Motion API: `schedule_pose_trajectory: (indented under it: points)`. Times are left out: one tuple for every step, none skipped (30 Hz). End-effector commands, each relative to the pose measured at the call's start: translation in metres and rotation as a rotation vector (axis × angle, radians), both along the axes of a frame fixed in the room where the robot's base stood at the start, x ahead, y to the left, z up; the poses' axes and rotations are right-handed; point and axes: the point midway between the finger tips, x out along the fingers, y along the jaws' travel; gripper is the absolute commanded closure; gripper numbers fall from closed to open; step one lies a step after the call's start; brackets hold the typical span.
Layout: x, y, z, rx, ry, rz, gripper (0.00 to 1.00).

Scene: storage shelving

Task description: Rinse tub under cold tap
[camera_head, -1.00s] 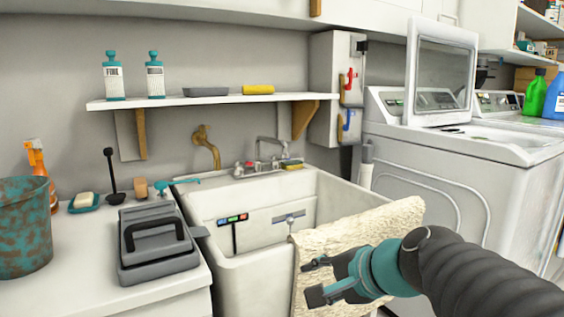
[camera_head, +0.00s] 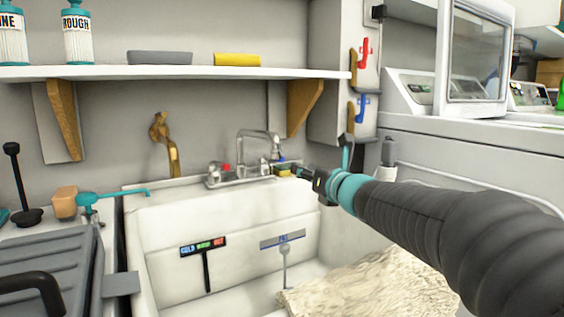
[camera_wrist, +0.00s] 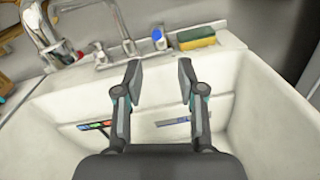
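The white tub (camera_head: 165,270) stands below the shelf; its wall also shows in the wrist view (camera_wrist: 50,108). A silver tap (camera_head: 262,142) with a curved spout is at its back rim. It has a red-marked handle (camera_head: 226,168), also in the wrist view (camera_wrist: 78,55), and a blue-marked knob (camera_wrist: 158,38) on the right. My gripper (camera_wrist: 159,72) is open and empty, its two fingers apart. In the wrist view the blue knob lies beyond the gap between them. In the head view my gripper (camera_head: 299,171) is just right of the tap. No water stream is visible.
A yellow-green sponge (camera_wrist: 196,38) lies on the rim right of the blue knob. A cream towel (camera_head: 365,290) is at the tub's front right. A COLD WARM HOT sign (camera_head: 203,246) stands in the tub. The shelf (camera_head: 200,73) runs above; a washer (camera_head: 450,150) is right.

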Motion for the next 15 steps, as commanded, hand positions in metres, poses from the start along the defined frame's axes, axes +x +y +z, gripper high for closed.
schedule_pose_trajectory:
  points:
    - [0.005,0.006,-0.001,-0.001,0.002,0.005,0.61]
    - [0.009,0.008,-0.001,-0.001,0.002,0.005,0.61]
    - [0.014,0.013,-0.001,-0.002,0.002,0.007,0.61]
    - [0.018,0.016,-0.002,-0.003,0.003,0.007,0.61]
    - [0.023,0.019,-0.001,-0.003,0.001,0.009,0.61]
    - [0.029,0.023,-0.001,-0.003,0.002,0.009,0.61]
    - [0.034,0.026,-0.001,-0.003,0.002,0.009,0.61]
    - [0.038,0.029,-0.001,-0.004,0.002,0.008,0.61]
    - [0.045,0.033,-0.001,-0.004,0.002,0.008,0.61]
    - [0.049,0.036,-0.001,-0.004,0.001,0.008,0.61]
    - [0.054,0.038,-0.001,-0.004,0.001,0.008,0.61]
    - [0.06,0.042,-0.001,-0.004,0.001,0.008,0.61]
    - [0.065,0.044,-0.001,-0.004,0.001,0.007,0.61]
    - [0.07,0.047,-0.001,-0.005,0.001,0.006,0.61]
    - [0.075,0.05,0.0,-0.005,0.001,0.005,0.61]
